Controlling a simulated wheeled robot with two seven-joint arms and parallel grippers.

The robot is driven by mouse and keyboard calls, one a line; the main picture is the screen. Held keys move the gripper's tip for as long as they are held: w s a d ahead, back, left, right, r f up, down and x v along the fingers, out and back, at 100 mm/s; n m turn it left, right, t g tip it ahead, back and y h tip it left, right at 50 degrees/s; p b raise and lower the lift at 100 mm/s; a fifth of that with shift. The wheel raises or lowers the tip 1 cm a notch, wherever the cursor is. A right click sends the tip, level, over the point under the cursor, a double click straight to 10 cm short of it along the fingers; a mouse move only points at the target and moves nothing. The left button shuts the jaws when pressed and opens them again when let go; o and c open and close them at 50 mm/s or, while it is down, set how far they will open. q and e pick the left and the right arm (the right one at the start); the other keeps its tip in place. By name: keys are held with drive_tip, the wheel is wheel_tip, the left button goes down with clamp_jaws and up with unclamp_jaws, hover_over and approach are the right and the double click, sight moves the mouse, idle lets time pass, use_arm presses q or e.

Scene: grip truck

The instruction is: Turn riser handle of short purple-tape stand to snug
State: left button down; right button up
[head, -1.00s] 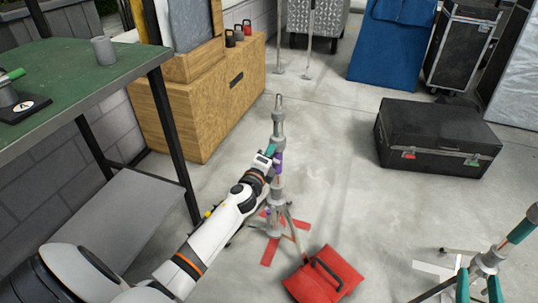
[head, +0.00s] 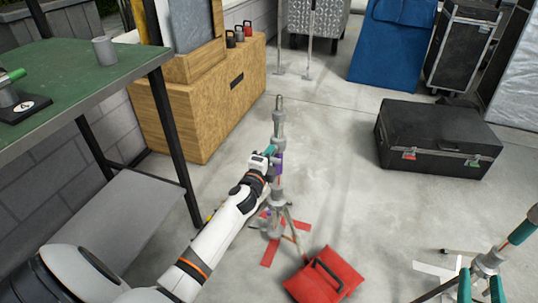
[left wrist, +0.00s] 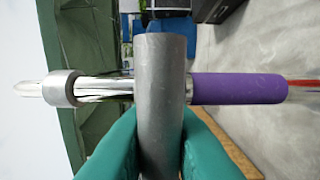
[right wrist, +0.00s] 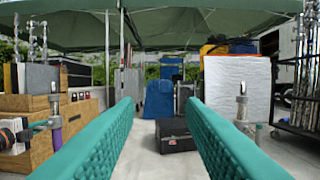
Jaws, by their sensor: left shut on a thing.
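The purple-tape stand (head: 277,130) stands upright on the floor on splayed legs, with a band of purple tape (head: 277,164) on its riser. My left gripper (head: 269,152) is at the stand, just above the tape. In the left wrist view, its teal fingers (left wrist: 160,150) are shut on the grey cylindrical riser handle (left wrist: 160,85). The handle crosses in front of the riser, with the purple tape (left wrist: 238,88) beside it. How tight the handle is cannot be seen. My right gripper (head: 479,290) is open and empty; its fingers also show wide apart in the right wrist view (right wrist: 158,125).
Red crosses of tape and a red sandbag (head: 323,277) lie at the stand's foot. Another stand (head: 488,262) with a teal band is at the lower right. A black case (head: 438,140) lies on the floor to the right. A green-topped table (head: 75,75) is at the left.

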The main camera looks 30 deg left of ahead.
use_arm(q)
drive_tip(key=c, duration=1.4)
unclamp_jaws()
